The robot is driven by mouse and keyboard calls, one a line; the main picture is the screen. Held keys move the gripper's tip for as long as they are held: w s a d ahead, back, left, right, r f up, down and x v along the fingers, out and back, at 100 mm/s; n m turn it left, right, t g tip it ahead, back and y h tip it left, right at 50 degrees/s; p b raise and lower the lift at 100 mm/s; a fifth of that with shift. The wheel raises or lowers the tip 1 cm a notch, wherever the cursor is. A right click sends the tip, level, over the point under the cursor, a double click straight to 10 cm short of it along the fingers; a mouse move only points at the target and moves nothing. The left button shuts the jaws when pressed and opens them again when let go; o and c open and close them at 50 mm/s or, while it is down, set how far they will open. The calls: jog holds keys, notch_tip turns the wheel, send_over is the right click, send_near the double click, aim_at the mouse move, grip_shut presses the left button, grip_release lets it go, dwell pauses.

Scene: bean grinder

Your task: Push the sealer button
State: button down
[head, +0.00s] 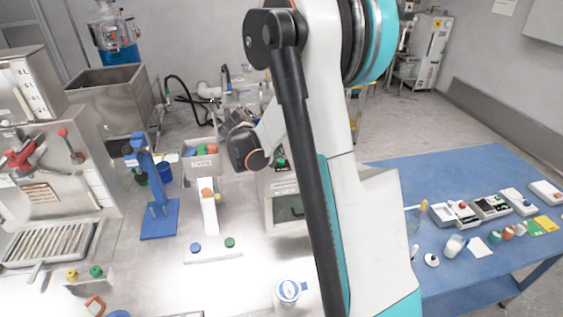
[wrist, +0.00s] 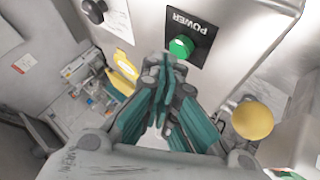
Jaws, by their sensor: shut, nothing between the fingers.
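In the wrist view, a round green button (wrist: 181,46) sits on a black plate marked POWER (wrist: 190,36), on the metal face of a machine (wrist: 235,50). The lettering appears upside down. I cannot tell whether this is the sealer button. My gripper (wrist: 164,68) is shut and empty. Its fingertips appear just below and left of the green button in the picture; I cannot tell whether they touch the machine. A round yellow knob (wrist: 252,120) is to the right of the fingers. In the head view, my arm hides much of a metal box (head: 284,207) on the bench.
In the wrist view, a black knob (wrist: 95,10) and a yellow part (wrist: 123,80) are left of the fingers. In the head view, a blue stand (head: 158,218) and a white holder (head: 209,212) stand on the bench. A blue table (head: 460,177) with small devices is at right.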

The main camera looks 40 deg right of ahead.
jog(key=shift+f+b, duration=0.4)
jog(key=shift+f, duration=0.05)
dwell(0.3)
jog(key=shift+r, duration=0.1)
jog(key=shift+r+p, duration=0.5)
jog(key=shift+r, duration=0.35)
jog(key=shift+r, duration=0.1)
notch_tip(320, 180, up, 6)
jog(key=p, duration=0.3)
jog(key=shift+d, duration=0.1)
dwell(0.3)
